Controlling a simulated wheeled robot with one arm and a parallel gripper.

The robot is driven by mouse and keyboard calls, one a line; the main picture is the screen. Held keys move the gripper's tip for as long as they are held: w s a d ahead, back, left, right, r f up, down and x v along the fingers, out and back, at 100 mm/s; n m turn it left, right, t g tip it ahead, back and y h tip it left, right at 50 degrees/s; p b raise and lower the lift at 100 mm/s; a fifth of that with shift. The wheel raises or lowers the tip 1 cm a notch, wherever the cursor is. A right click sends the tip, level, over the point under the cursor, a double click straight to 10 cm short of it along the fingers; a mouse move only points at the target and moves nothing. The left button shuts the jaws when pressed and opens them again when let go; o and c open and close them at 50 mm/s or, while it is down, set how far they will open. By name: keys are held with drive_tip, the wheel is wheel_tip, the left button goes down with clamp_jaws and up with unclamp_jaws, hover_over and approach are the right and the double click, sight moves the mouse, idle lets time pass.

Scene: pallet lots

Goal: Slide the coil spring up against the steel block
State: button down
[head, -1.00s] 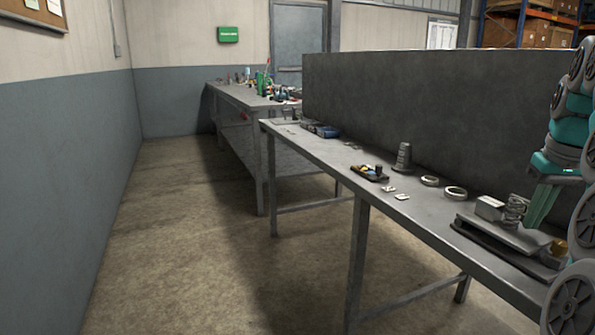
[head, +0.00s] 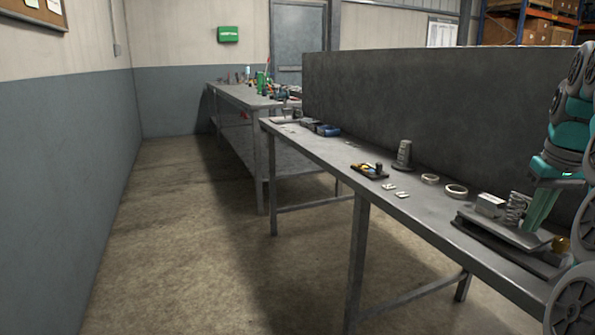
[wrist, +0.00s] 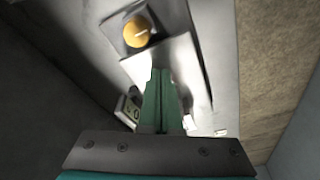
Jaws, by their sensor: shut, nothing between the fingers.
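The coil spring (head: 516,208) stands upright on a light metal plate (head: 500,231) in the head view. The steel block (head: 490,204) is a pale box just left of it. Their edges meet in this view, and I cannot tell whether they touch. My gripper (head: 536,222) is right beside the spring on its right, with its green fingers pointing down and closed together. In the wrist view the closed fingers (wrist: 159,78) reach over the bright plate (wrist: 168,58). The spring and block are not clearly seen there, hidden behind the fingers.
A brass-coloured knob (head: 560,244) sits at the plate's right end, also in the wrist view (wrist: 137,32). A dark panel (head: 440,110) runs behind the bench.

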drive_tip(key=shift+w+a+p, duration=0.35)
drive_tip(key=shift+w, duration=0.55)
idle(1.1)
drive_tip(key=shift+s+d, duration=0.2)
drive_tip(key=shift+s, duration=0.4)
idle(0.4)
